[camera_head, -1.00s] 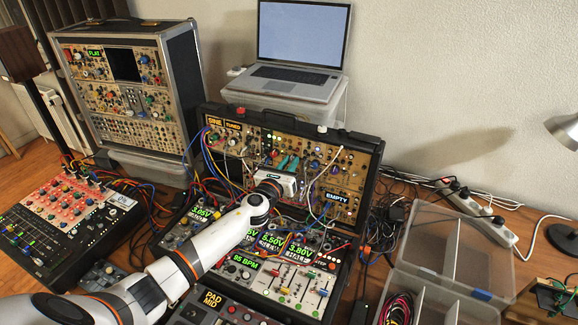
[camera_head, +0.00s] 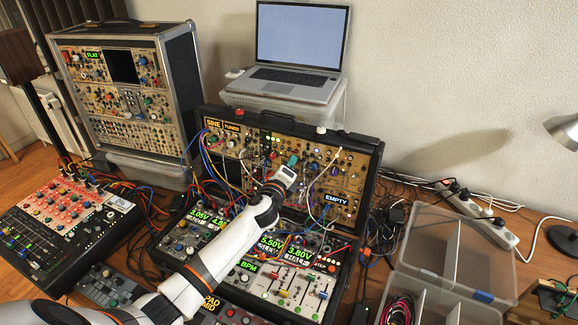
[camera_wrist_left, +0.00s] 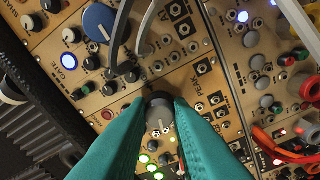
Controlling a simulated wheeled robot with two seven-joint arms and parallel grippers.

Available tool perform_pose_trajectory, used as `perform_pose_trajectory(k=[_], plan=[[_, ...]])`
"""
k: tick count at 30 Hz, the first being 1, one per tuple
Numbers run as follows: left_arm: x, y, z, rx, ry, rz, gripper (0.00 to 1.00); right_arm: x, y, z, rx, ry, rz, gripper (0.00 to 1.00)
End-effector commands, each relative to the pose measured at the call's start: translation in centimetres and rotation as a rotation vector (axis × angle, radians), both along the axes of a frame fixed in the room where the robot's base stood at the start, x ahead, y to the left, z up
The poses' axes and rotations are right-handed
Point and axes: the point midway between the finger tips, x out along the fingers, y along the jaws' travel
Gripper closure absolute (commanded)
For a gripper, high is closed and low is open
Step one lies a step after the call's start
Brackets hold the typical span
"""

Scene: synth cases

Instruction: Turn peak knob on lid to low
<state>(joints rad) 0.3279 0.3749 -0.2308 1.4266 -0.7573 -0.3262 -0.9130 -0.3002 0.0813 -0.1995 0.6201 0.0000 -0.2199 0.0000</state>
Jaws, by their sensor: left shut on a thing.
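The lid (camera_head: 366,160) of the open synth case stands upright at the back, its tan panel full of knobs and cables. My left gripper (camera_head: 293,160) reaches up to the middle of this panel. In the left wrist view its teal fingers (camera_wrist_left: 160,118) are shut on a grey knob with a dark top, the peak knob (camera_wrist_left: 159,110); a "PEAK" label is printed just to the right. The fingers cover the knob's sides, and I cannot read its setting. My right gripper is not in view.
Patch cables (camera_head: 213,165) hang across the lid's left part, and a grey cable passes above the gripper in the wrist view. The case's lower half (camera_head: 290,278) holds displays and sliders. A laptop (camera_head: 300,50) stands behind; clear plastic boxes (camera_head: 455,250) are at right.

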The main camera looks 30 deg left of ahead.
Motion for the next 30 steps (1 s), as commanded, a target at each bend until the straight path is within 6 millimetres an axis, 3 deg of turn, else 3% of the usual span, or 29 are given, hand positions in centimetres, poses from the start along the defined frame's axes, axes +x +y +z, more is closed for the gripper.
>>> perform_pose_trajectory(k=[12,30], plan=[[0.01,-0.04,0.14,-0.245,-0.015,0.027,1.00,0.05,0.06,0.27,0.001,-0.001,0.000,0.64],[0.02,-0.04,0.11,-0.300,-0.018,0.032,1.00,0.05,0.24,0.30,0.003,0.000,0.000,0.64]])
